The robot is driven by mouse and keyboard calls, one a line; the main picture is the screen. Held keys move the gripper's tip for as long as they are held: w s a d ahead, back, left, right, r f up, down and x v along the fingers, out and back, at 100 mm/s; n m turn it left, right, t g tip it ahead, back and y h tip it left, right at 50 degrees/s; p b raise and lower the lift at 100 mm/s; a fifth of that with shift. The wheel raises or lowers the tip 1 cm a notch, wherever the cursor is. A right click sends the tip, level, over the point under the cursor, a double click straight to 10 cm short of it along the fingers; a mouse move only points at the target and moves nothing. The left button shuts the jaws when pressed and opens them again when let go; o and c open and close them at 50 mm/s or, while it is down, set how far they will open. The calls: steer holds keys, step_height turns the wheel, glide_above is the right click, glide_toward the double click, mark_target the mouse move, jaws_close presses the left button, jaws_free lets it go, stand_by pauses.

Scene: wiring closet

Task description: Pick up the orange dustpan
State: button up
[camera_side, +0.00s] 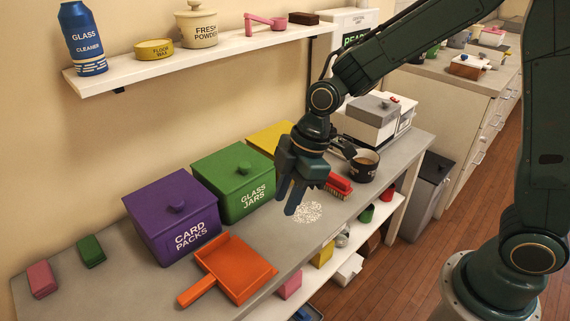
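The orange dustpan (240,270) lies flat on the grey bench near its front edge, its short handle pointing to the lower left. It is in front of the purple and green boxes. My gripper (287,207) hangs above the bench to the right of and above the dustpan in the picture, apart from it. Its fingers point down and seem to hold nothing; the gap between them is hard to make out from this angle.
A purple box (172,214), a green box (234,181) and a yellow box (270,139) line the wall. A red brush (338,184), a dark mug (364,166) and white powder (307,212) are to the right. A shelf (200,55) hangs above.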

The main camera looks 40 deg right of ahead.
mark_target(247, 289)
steer(key=w+a+f+n+g+y, duration=0.1)
steer(key=a+f+n, duration=0.3)
steer(key=f, duration=0.6)
steer(key=shift+w+a+g, duration=0.35)
steer(key=shift+a+g, duration=0.05)
steer(key=shift+a, duration=0.55)
steer(key=shift+x, duration=4.3)
steer(key=shift+a+x, duration=0.1)
steer(key=shift+x, duration=1.15)
steer(key=shift+a+x, duration=0.15)
steer(key=shift+x, duration=1.15)
steer(key=shift+w+r, duration=0.1)
jaws_close()
